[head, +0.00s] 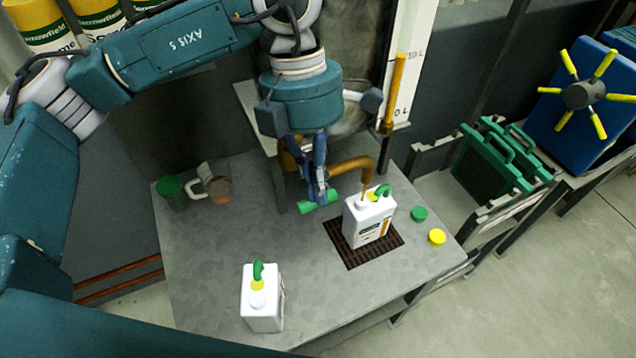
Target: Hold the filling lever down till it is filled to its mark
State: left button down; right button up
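A white jug (358,228) stands upright on a dark grate, its mouth under the end of a curved brown spout (354,164). An orange strip shows on the jug's right side; its exact level against any mark is too small to read. The green filling lever (306,209) sticks out left of the spout. My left gripper (319,200) points down with its blue fingertips at the lever, close together; whether they clamp it or only press on it is unclear. My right gripper is out of view.
A second white jug (262,303) stands at the table's front. Green (419,214) and yellow (437,237) caps lie right of the grate (372,257). A scale column (407,70) rises behind. The table's left middle is clear.

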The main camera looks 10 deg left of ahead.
pick_arm(q)
jog(key=shift+s+a+f, duration=0.15)
jog(key=shift+s+f, duration=0.05)
jog(key=shift+f, duration=0.1)
dwell(0.4)
jog(key=shift+r, duration=0.4)
notch_tip(320, 180, up, 3)
jog(key=shift+r+p, duration=0.1)
jog(key=shift+p, duration=0.95)
notch_tip(320, 180, up, 10)
jog(key=s+d+b, duration=0.1)
jog(key=b, duration=0.1)
jog(key=shift+s+d+r, duration=0.2)
jog(key=shift+s+d, duration=0.1)
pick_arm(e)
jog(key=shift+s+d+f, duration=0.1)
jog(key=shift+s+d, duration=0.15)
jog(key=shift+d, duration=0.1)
pick_arm(q)
jog(key=shift+w, duration=0.1)
